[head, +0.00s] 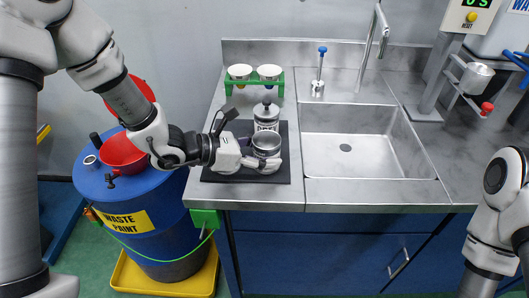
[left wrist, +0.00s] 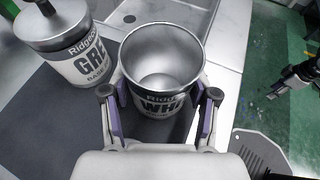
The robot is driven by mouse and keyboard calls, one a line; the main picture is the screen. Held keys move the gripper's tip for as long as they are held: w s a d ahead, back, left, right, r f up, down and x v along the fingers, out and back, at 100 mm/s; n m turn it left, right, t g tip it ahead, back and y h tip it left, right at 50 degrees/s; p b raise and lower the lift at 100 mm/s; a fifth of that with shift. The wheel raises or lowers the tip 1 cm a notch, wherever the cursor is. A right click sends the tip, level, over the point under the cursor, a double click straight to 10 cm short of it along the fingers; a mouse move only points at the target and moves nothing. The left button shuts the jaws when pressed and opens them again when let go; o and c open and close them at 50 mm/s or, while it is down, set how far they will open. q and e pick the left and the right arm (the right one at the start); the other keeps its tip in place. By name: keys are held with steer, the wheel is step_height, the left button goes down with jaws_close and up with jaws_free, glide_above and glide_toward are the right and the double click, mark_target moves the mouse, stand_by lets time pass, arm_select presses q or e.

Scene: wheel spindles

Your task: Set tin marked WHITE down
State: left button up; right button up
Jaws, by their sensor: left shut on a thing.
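The tin marked WHITE (left wrist: 160,75) is an open, empty-looking metal tin with a pale label, upright between the fingers of my left gripper (left wrist: 158,112). In the head view the tin (head: 266,142) is over the black mat (head: 245,128), and my left gripper (head: 262,160) is shut on its sides from the left. Its base is hidden, so I cannot tell whether it touches the mat. A lidded tin marked GRE… (left wrist: 85,55) stands just behind it, apart from it. My right gripper (left wrist: 298,76) shows small and dark at the wrist view's right edge; its fingers are unclear.
The steel sink (head: 345,147) lies to the right of the mat. A green rack (head: 255,85) with two white-topped cups is behind. A blue waste paint drum (head: 150,215) with a red funnel (head: 122,152) stands left of the counter. The counter's front edge is close to the mat.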

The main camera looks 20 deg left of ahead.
arm_select(q)
steer(key=o, duration=1.2)
steer(key=shift+w+f, duration=0.1)
steer(key=shift+r+p, duration=0.4)
steer(key=shift+p, duration=0.15)
steer(key=shift+s+a, duration=0.2)
steer(key=shift+a, duration=0.15)
steer(key=p+v, duration=0.1)
steer(key=v, duration=0.9)
steer(key=shift+s+a+r+p, duration=0.15)
steer(key=shift+r+p, duration=0.1)
steer(key=shift+p, duration=0.15)
steer(key=shift+s+a, duration=0.2)
steer(key=shift+a, duration=0.1)
